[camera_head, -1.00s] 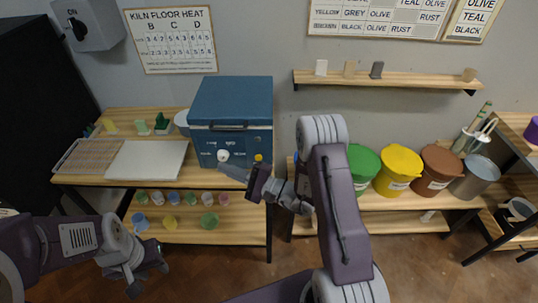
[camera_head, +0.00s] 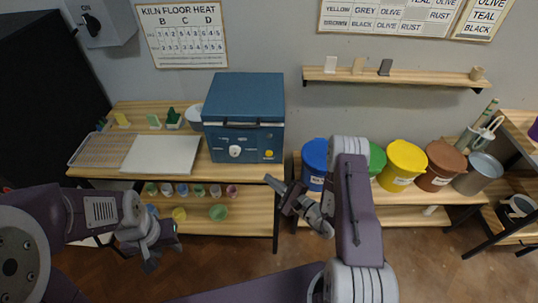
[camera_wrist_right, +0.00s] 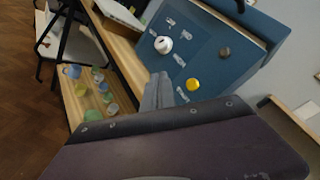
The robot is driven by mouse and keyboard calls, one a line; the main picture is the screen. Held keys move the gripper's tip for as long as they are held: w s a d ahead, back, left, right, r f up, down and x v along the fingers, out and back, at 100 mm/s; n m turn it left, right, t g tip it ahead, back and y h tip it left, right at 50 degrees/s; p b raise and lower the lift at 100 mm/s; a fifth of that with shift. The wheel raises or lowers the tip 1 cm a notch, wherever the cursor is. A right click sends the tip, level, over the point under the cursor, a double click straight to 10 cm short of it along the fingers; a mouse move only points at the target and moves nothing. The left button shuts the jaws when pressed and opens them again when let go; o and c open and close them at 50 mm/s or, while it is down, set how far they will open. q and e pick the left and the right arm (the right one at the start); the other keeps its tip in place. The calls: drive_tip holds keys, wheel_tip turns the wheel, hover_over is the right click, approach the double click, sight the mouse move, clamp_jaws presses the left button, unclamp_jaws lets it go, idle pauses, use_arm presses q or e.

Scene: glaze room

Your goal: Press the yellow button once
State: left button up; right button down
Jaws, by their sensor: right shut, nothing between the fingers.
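The blue kiln box (camera_head: 243,105) stands on the wooden table at the back. Its yellow button (camera_head: 269,154) is on the front face, lower right; it also shows in the right wrist view (camera_wrist_right: 193,84). A white knob (camera_head: 235,151) is left of the button. My right gripper (camera_head: 270,181) is shut and empty, below and in front of the button, with a gap between them. In the right wrist view its fingers (camera_wrist_right: 160,80) point toward the box, left of the yellow button. My left gripper (camera_head: 151,262) is low at the left, away from the box; its fingers look apart.
A white board (camera_head: 160,154) lies left of the box. Small coloured cups (camera_head: 200,190) stand on the shelf below. A blue bucket (camera_head: 314,160), a green one, a yellow one (camera_head: 403,163) and a brown one stand right.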

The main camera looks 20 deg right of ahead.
sight(269, 153)
drive_tip(key=w, duration=0.2)
drive_tip(key=w+d+b, duration=0.1)
drive_tip(key=w, duration=0.1)
drive_tip(key=w+d+b, duration=0.1)
drive_tip(key=w, duration=0.1)
drive_tip(key=shift+w+f, duration=0.1)
drive_tip(key=shift+w, duration=0.2)
drive_tip(key=shift+w+d, duration=0.1)
drive_tip(key=shift+w, duration=0.35)
idle(1.3)
drive_tip(key=shift+w+d+b, duration=0.1)
drive_tip(key=shift+w+b, duration=0.2)
drive_tip(key=shift+w, duration=0.1)
drive_tip(key=shift+w+d+b, duration=0.1)
drive_tip(key=shift+w+b, duration=0.25)
drive_tip(key=shift+w, duration=0.05)
idle(0.5)
idle(0.4)
drive_tip(key=shift+s+a, duration=0.2)
drive_tip(key=shift+s, duration=0.65)
